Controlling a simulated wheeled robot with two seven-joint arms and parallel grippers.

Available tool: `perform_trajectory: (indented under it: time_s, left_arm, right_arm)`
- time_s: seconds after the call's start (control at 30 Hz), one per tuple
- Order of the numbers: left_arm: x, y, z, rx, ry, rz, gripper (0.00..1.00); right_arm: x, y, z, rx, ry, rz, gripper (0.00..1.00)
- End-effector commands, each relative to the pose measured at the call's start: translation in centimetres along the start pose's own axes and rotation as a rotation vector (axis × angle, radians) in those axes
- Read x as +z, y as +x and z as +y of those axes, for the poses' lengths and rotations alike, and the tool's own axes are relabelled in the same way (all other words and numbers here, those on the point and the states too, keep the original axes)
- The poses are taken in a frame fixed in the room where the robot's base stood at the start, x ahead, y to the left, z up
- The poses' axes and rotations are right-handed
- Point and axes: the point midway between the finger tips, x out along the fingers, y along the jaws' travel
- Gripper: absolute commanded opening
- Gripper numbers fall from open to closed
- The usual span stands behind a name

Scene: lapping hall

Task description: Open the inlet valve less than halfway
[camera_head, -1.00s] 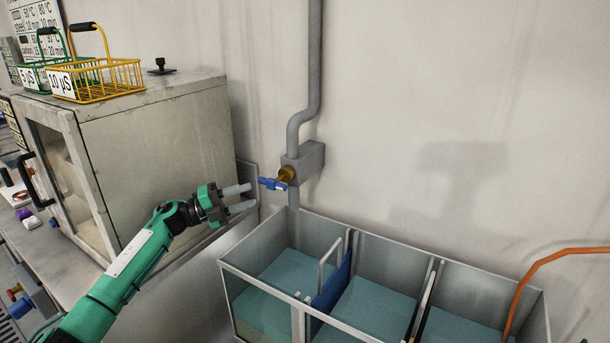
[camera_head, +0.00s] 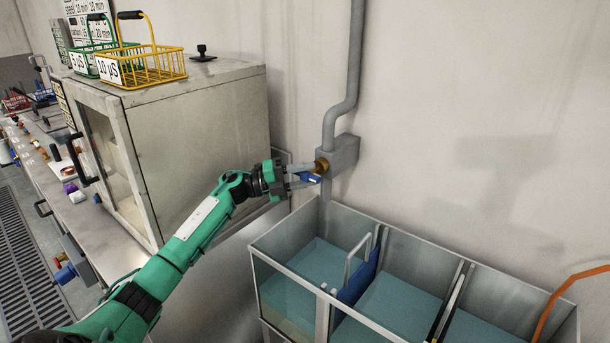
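The inlet valve is a brass body (camera_head: 321,166) with a blue handle (camera_head: 308,178), on a grey block (camera_head: 346,152) on the grey wall pipe. My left gripper (camera_head: 303,178) is at the valve, with its two light grey fingers apart, one above and one below the blue handle. The handle's near end lies between the fingertips. I cannot tell whether the fingers touch it. My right gripper is not in view.
Below the valve stands a tank (camera_head: 400,255) with several water-filled compartments. A metal cabinet (camera_head: 200,140) stands left of the valve, with a yellow basket (camera_head: 140,68) and a green basket (camera_head: 90,62) on top. An orange hose (camera_head: 560,295) hangs at right.

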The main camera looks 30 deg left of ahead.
Motion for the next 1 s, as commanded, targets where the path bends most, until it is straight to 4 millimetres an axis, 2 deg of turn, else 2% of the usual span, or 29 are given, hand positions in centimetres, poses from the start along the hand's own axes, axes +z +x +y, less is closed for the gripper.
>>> perform_trajectory:
  time_s: [0.07, 0.23, 0.27, 0.53, 0.8, 1.0]
  left_arm:
    - [0.0, 0.0, 0.0, 0.0, 0.0, 0.0, 0.35]
    - [0.0, 0.0, 0.0, 0.0, 0.0, 0.0, 0.01]
    - [0.0, 0.0, 0.0, 0.0, 0.0, 0.0, 0.0]
    - [-0.2, 0.0, 0.5, -0.071, -0.073, -0.019, 0.0]
    - [-0.2, 0.0, 0.4, -0.254, -0.255, -0.07, 0.0]
    - [-0.1, 0.0, 0.2, -0.287, -0.29, -0.08, 0.0]
  right_arm:
    - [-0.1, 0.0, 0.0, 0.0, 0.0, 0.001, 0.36]
    - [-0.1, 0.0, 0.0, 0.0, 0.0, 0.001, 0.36]
    - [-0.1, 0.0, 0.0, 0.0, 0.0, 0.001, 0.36]
    - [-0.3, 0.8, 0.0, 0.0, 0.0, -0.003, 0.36]
    - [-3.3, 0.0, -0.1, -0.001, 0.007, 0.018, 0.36]
    - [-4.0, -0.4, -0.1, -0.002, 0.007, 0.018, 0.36]
